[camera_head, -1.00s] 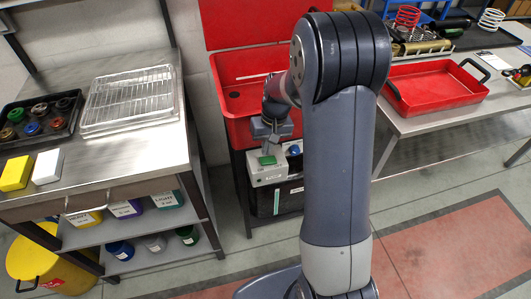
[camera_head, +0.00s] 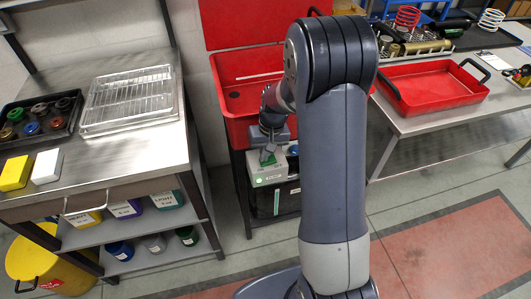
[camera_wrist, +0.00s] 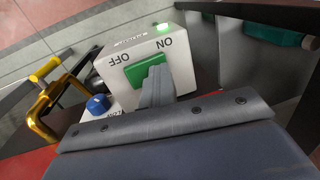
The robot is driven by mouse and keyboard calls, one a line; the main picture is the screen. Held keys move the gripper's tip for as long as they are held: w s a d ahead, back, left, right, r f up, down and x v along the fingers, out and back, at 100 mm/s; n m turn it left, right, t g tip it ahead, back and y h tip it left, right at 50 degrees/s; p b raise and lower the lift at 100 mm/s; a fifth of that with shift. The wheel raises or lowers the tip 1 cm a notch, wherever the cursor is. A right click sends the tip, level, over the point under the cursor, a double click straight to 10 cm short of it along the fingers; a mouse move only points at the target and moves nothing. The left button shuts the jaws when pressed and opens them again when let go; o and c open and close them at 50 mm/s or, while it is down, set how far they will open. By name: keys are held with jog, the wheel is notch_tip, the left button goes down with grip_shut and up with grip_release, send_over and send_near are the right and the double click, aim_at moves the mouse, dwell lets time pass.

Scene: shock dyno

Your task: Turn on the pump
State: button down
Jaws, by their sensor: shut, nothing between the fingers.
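The pump's white switch box (camera_head: 272,178) is mounted at the front of the red parts washer. In the wrist view the white box (camera_wrist: 185,58) carries a green rocker switch (camera_wrist: 134,72) between the words ON and OFF. A small lamp (camera_wrist: 163,28) on the box glows green. My gripper (camera_wrist: 156,75) is shut and empty, its fingertips at the ON end of the rocker and seemingly touching it. In the head view my gripper (camera_head: 266,153) points down over the box and partly covers the switch.
A blue knob (camera_wrist: 97,103) and a brass pipe with a yellow handle (camera_wrist: 45,98) sit beside the box. The red washer basin (camera_head: 235,100) stands behind. A steel bench (camera_head: 130,146) is at left, and a table with a red tray (camera_head: 435,88) at right.

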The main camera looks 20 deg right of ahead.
jog(key=shift+s+d+f, duration=0.1)
jog(key=shift+d, duration=0.75)
jog(key=shift+r+p, duration=0.5)
jog(key=shift+r, duration=0.25)
notch_tip(320, 180, up, 13)
jog(key=d+p, duration=0.2)
jog(key=shift+f, duration=0.2)
